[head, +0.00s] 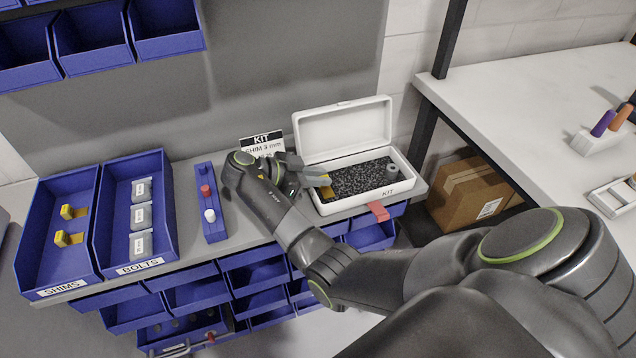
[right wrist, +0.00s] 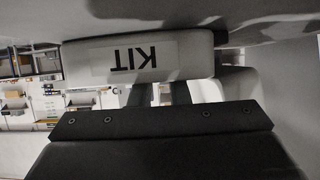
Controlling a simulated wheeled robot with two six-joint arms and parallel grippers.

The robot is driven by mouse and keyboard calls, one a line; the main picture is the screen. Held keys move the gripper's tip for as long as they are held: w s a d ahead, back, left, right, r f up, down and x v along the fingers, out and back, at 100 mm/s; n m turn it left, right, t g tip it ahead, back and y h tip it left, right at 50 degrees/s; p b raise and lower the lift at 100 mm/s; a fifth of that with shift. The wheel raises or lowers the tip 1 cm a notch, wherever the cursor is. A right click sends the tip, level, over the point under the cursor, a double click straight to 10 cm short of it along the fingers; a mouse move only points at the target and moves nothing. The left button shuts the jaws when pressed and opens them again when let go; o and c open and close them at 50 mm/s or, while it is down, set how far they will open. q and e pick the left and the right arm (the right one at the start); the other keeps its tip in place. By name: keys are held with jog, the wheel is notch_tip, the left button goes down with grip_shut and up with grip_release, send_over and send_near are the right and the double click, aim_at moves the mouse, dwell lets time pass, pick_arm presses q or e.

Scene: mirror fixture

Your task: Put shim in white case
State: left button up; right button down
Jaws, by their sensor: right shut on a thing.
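The white case (head: 346,127) stands open at the right end of the bench, with its lid raised at the back. Dark speckled foam (head: 360,177) fills it. My right gripper (head: 318,177) reaches over the left end of the case and is shut. A small yellow piece (head: 327,193), coloured like the shims, shows just below its fingertips inside the case; the fingers hide part of it. Two more yellow shims (head: 70,239) lie in the SHIMS bin (head: 60,288). In the right wrist view the case front with its KIT label (right wrist: 135,57) is beyond the fingers (right wrist: 158,95). My left gripper is not seen.
A grey round part (head: 392,169) sits at the foam's right end. The BOLTS bin (head: 139,268) and a blue rack (head: 212,226) with red and white knobs stand left. A red tab (head: 378,211) is at the bench front.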

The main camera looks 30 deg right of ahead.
jog(key=shift+f, duration=0.25)
jog(key=c, duration=1.6)
grip_release()
jog(key=shift+s+r, duration=0.1)
jog(key=shift+c, duration=0.2)
jog(key=shift+o, duration=1.3)
